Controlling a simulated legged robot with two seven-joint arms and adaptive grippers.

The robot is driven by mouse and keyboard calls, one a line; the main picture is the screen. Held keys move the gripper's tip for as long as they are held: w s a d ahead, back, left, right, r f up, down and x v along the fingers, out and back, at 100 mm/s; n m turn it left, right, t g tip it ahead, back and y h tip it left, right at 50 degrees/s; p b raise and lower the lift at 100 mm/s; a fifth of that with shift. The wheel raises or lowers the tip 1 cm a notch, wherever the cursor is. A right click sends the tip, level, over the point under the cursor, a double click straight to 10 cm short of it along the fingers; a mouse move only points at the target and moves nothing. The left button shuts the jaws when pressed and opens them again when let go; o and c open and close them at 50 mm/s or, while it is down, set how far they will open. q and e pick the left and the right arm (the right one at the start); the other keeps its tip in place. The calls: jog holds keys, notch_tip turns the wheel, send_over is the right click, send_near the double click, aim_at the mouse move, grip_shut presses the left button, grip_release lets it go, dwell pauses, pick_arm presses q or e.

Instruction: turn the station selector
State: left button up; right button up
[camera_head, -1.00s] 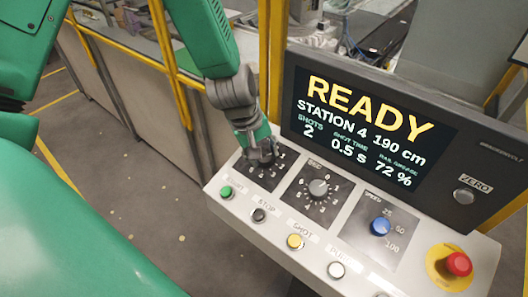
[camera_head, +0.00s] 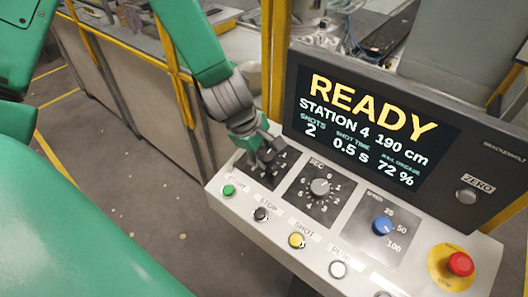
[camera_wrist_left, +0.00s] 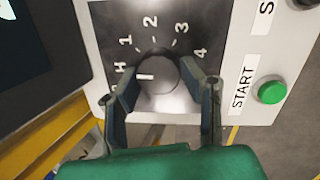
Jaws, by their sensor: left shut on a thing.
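The station selector is a dark round knob (camera_wrist_left: 158,75) on a black plate marked H, 1, 2, 3, 4, at the left end of the console. The white line on the knob points left in the left wrist view, toward H. My left gripper (camera_head: 262,160) is at the selector, with one finger on each side of the knob, and is shut on it. It hides most of the knob in the head view. The screen (camera_head: 368,130) reads READY, STATION 4, 190 cm. My right gripper is not in view.
Beside the selector are a SEC dial (camera_head: 320,187) and a blue speed knob (camera_head: 382,226). A green START button (camera_head: 228,190) and other buttons line the front edge. A red mushroom button (camera_head: 460,264) is at the right. A yellow post (camera_head: 275,60) stands behind my gripper.

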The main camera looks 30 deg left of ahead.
pick_arm(q)
jog(key=shift+s+d+f, duration=0.1)
dwell(0.4)
jog(key=o, duration=1.1)
jog(key=shift+o, duration=0.2)
jog(key=shift+r, duration=0.45)
jog(key=v, duration=1.1)
